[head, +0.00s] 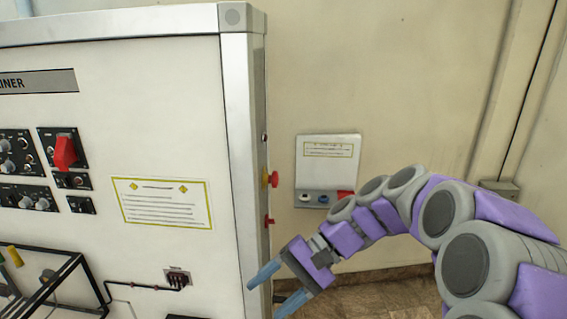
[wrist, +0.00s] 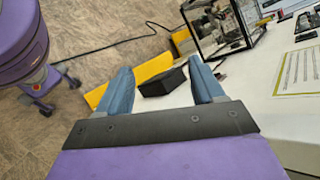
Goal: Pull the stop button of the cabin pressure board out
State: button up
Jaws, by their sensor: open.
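In the head view, a red stop button (head: 272,179) with a yellow base sticks out from the right side of the white cabinet. Which board it belongs to cannot be read. A smaller red part (head: 268,221) sits below it on the same side. My gripper (head: 265,298) is open and empty, below both red parts and close to the cabinet's lower right edge. Its blue fingers point down and left. In the wrist view my gripper (wrist: 160,68) shows two spread fingers with nothing held between them. The stop button does not show in the wrist view.
The cabinet front (head: 150,130) carries switch panels, a large red switch (head: 66,152) and a yellow-bordered label (head: 162,203). A wall box (head: 327,172) with a blue and a red part stands behind my arm. A black box (wrist: 162,83) and yellow pieces show beyond the fingers.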

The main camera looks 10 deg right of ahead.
jog(key=w+d+r+m+t+y+p, duration=0.2)
jog(key=w+d+r, duration=0.3)
jog(key=w, duration=0.1)
jog(key=m+t+y+p, duration=0.3)
jog(key=t+y+p, duration=0.1)
jog(key=t+p, duration=0.2)
send_near(275, 179)
jog(key=w+a+f+p, duration=0.1)
jog(key=w+a+p, duration=0.1)
jog(key=w+a, duration=0.2)
jog(key=x, duration=0.2)
jog(key=shift+s+a, duration=0.15)
jog(key=shift+a, duration=0.3)
grip_shut()
